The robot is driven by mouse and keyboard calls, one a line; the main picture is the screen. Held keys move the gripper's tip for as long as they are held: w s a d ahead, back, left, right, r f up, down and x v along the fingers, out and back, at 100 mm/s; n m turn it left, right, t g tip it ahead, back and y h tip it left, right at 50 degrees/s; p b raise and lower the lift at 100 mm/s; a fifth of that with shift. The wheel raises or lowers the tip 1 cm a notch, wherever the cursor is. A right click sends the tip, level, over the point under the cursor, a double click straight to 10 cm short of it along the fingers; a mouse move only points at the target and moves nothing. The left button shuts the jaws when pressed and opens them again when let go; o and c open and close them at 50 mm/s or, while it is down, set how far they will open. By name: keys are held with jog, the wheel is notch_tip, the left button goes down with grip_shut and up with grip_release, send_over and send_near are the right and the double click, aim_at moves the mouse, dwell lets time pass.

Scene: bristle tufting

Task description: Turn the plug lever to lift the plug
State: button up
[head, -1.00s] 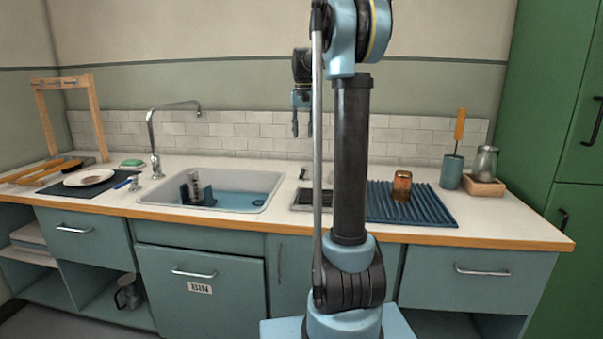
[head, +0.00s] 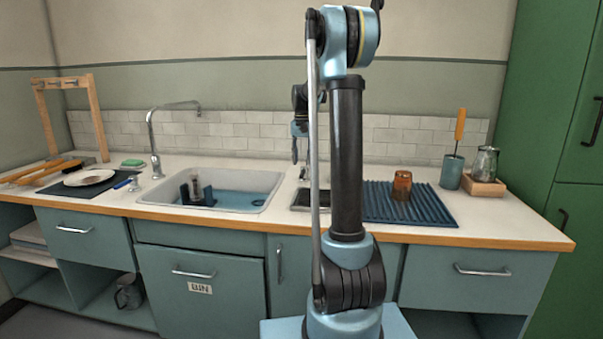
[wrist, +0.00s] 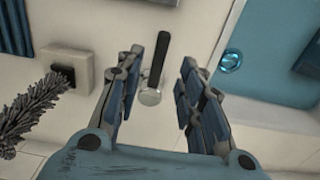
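The plug lever (wrist: 155,62), with a black handle on a round chrome base, stands on the white counter in the wrist view. My gripper (wrist: 161,57) is open, with one finger on each side of the lever. Neither finger clearly touches it. In the head view my gripper (head: 297,150) hangs over the counter just right of the sink (head: 262,190), partly behind my arm. The round plug (wrist: 230,61) shows in the blue sink bottom in the wrist view; whether it is raised is hard to tell.
The sink holds a blue rack (head: 209,195). A blue drying mat (head: 432,205) with an amber glass (head: 402,186) lies on the right. A tap (head: 152,140) stands left.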

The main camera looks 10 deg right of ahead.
aim_at(302, 173)
jog(key=shift+f, duration=2.8)
grip_shut()
